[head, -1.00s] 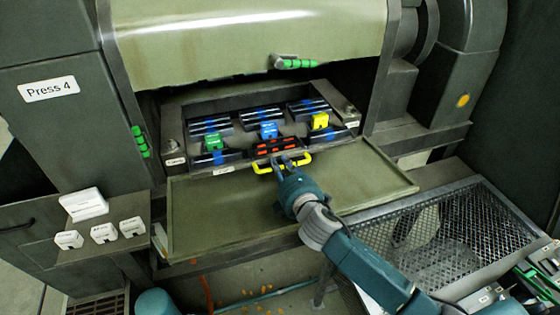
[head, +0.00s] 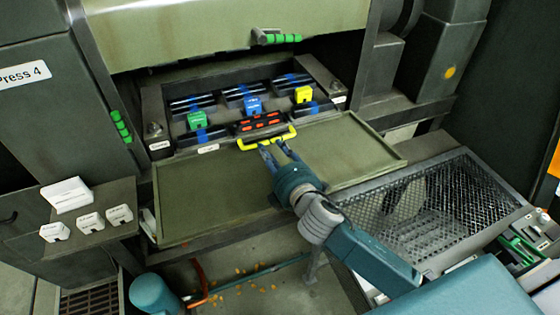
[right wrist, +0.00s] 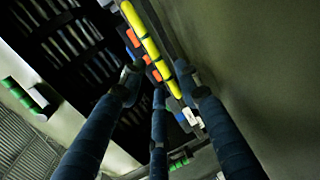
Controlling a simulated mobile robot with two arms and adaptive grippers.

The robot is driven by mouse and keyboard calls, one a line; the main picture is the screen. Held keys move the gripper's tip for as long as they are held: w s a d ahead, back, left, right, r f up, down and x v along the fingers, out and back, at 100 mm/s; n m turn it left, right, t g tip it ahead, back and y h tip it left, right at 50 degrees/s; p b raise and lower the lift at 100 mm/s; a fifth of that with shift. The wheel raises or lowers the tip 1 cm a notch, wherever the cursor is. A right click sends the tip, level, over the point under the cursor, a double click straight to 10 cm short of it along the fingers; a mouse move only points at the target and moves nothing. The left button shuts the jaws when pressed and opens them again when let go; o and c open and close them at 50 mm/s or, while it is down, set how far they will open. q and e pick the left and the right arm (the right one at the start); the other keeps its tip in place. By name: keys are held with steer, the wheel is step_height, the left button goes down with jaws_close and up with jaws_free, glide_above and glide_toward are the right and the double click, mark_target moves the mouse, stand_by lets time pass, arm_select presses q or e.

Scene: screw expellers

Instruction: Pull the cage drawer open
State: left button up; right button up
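The cage drawer (head: 262,122) is a dark unit with orange-red pieces at the front of the press opening. Its yellow bar handle (head: 266,140) faces me and also shows in the right wrist view (right wrist: 150,48). My right gripper (head: 273,150) is just in front of the handle, its fingers pointing at it. In the right wrist view my three fingers (right wrist: 158,85) are spread, with the yellow bar ahead of and between their tips. Nothing shows gripped; contact with the bar cannot be told. My left gripper is not in view.
A flat olive tray panel (head: 200,205) extends below the drawer, mostly bare. Green (head: 197,120), blue (head: 253,105) and yellow (head: 303,95) blocks sit behind the drawer. A metal mesh guard (head: 440,200) stands right. White labelled blocks (head: 90,221) lie on a left shelf.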

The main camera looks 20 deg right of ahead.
mark_target(273, 141)
steer(key=v, duration=0.6)
steer(key=shift+s+r, duration=0.1)
steer(key=shift+s, duration=0.05)
steer(key=shift+o, duration=0.4)
steer(key=shift+d, duration=0.1)
steer(key=shift+d+r+p, duration=0.35)
steer(key=shift+d+p, duration=0.3)
steer(key=shift+p, duration=0.55)
steer(key=shift+d+f, duration=0.2)
steer(key=p+x, duration=0.2)
steer(key=x, duration=0.9)
steer(key=shift+c, duration=0.5)
steer(key=shift+f, duration=0.1)
jaws_close()
